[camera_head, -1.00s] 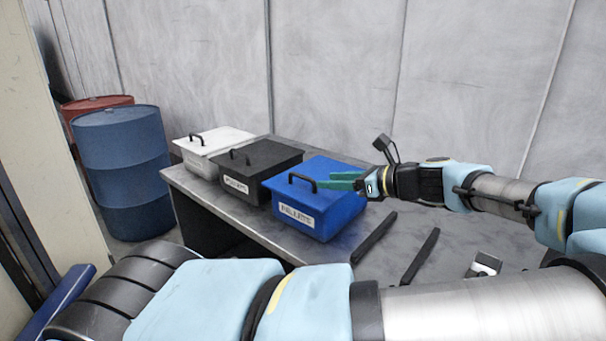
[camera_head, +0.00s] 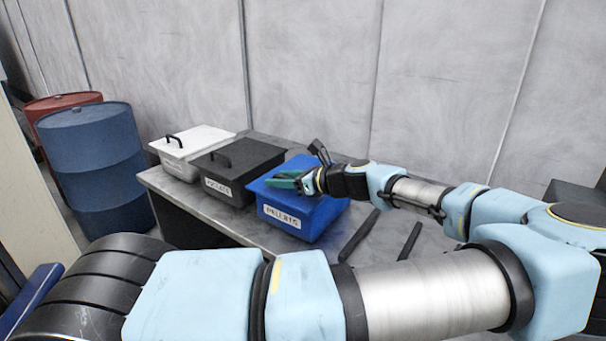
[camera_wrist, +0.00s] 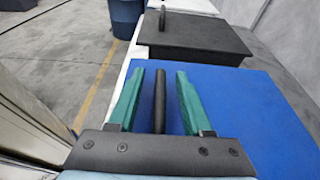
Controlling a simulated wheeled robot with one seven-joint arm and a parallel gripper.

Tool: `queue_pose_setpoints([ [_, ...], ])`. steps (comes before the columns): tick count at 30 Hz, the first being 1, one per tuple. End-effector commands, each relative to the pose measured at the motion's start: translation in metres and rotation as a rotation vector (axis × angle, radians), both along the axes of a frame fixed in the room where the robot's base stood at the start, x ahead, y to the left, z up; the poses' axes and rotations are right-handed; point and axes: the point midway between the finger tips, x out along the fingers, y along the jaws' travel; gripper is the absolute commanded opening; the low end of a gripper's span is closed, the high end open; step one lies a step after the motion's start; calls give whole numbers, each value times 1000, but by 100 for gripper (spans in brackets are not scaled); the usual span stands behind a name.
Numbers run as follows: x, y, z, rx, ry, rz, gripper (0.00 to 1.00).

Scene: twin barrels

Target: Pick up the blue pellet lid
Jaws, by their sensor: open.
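The blue pellet lid (camera_head: 317,170) sits on the blue box (camera_head: 309,222) labelled "PELLETS", at the near end of the row of boxes. The lid also fills the lower right of the wrist view (camera_wrist: 255,110). My gripper (camera_head: 274,181) is over the lid. In the wrist view, my gripper (camera_wrist: 157,85) is open, with one green finger on each side of the black lid handle (camera_wrist: 160,98). A gap shows between the handle and each finger. In the head view my fingers hide the handle.
A black box (camera_head: 237,163) and a white box (camera_head: 193,147) with handled lids stand in line beyond the blue one on the grey table (camera_head: 210,212). Two black bars (camera_head: 359,236) (camera_head: 409,241) lie to the right. Blue (camera_head: 97,160) and red barrels (camera_head: 62,101) stand at the left.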

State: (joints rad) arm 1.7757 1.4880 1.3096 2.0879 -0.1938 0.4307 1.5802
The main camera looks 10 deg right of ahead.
Motion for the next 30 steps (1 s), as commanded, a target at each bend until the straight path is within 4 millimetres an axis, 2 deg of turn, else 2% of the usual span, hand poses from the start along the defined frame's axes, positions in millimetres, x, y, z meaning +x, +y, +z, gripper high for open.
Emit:
queue_pose_setpoints([
  [4, 9, 8, -3, 0, 0, -1, 50],
  [11, 9, 8, -5, -1, 0, -2, 50],
  [24, 9, 8, -4, -1, 0, -2, 0],
  [30, 9, 8, -4, -1, 0, -2, 0],
])
